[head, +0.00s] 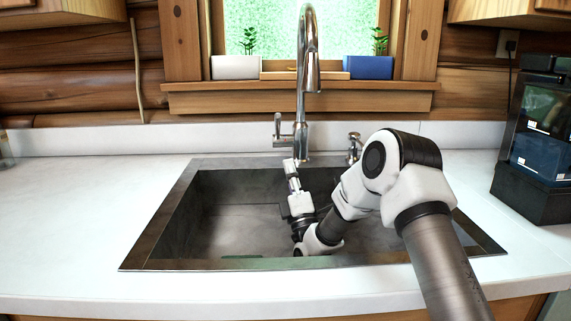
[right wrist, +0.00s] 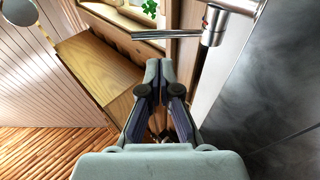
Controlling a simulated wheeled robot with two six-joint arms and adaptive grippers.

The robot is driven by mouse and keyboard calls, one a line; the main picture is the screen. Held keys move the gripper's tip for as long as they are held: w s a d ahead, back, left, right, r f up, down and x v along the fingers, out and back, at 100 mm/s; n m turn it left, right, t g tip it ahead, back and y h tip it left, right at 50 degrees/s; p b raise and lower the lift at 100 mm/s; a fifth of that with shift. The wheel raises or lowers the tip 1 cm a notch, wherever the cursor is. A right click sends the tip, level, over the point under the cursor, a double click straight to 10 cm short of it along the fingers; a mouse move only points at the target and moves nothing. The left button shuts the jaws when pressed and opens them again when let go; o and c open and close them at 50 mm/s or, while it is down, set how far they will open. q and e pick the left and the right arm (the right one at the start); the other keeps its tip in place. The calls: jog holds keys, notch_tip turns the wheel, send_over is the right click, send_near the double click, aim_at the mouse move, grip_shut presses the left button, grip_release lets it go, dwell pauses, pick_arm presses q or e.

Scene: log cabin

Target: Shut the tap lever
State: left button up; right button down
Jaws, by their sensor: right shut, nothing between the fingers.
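The chrome tap (head: 307,60) stands behind the sink, with a tall curved spout. Its lever (head: 278,123) is on the left side of the tap and points up in the head view. In the right wrist view the lever (right wrist: 150,34) is a thin rod from a round hub with a small red mark. My right gripper (head: 289,164) is over the back of the sink, below the lever in the head view. In the right wrist view its fingertips (right wrist: 165,64) are together and empty, with the rod just beyond them; contact cannot be told. My left gripper is not in view.
The dark sink (head: 205,215) is set in a white counter (head: 80,210). A soap dispenser (head: 354,146) stands right of the tap. A dark appliance (head: 540,140) stands at the far right. Planters (head: 236,67) line the window sill.

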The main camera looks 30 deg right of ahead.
aim_at(278, 126)
jog(key=x, duration=0.9)
jog(key=shift+s+a+r, duration=0.1)
jog(key=shift+a+r, duration=0.15)
jog(key=shift+r, duration=0.2)
